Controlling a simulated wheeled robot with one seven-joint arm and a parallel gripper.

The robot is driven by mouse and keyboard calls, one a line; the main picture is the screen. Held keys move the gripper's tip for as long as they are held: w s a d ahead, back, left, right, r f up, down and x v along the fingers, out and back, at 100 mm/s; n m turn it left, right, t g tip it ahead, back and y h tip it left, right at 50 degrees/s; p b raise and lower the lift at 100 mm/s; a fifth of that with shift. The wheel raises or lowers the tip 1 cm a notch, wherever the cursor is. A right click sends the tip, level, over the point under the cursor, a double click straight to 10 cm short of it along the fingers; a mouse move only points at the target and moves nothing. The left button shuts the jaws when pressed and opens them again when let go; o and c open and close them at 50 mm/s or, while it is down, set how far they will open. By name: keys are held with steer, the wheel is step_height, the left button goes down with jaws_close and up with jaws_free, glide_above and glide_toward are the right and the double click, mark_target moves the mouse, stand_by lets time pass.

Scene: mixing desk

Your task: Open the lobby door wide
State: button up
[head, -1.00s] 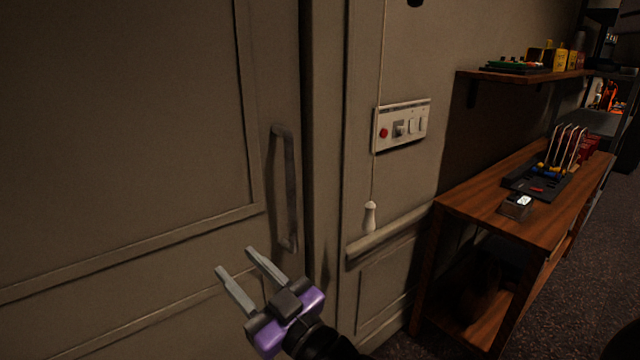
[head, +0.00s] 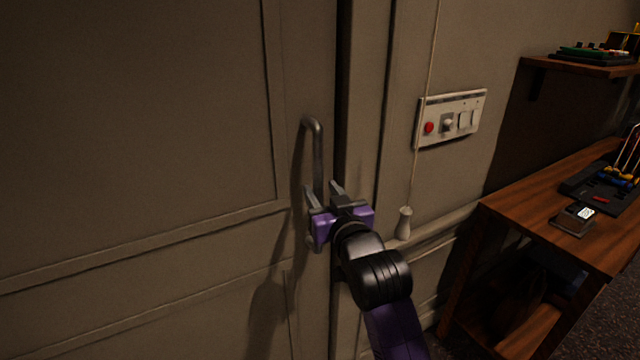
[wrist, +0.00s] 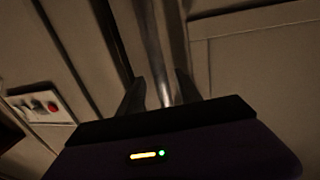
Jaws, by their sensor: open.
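The lobby door (head: 150,120) is a beige panelled door filling the left of the head view. It looks shut, with a dark gap along its right edge. Its handle (head: 318,155) is a vertical grey metal bar near that edge. My gripper (head: 322,188) is at the lower part of the handle, with its fingers open on either side of the bar. In the wrist view the bar (wrist: 152,45) runs down between the two dark fingertips (wrist: 160,90). The gripper body hides most of the lower end of the handle.
A switch panel (head: 450,118) with a red button is on the wall right of the door. A pull cord with a white knob (head: 404,223) hangs beside it, close to my arm. A wooden table (head: 535,205) and shelf (head: 585,66) stand at the right.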

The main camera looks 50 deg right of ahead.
steer(key=shift+x, duration=1.25)
jaws_close()
stand_by(0.5)
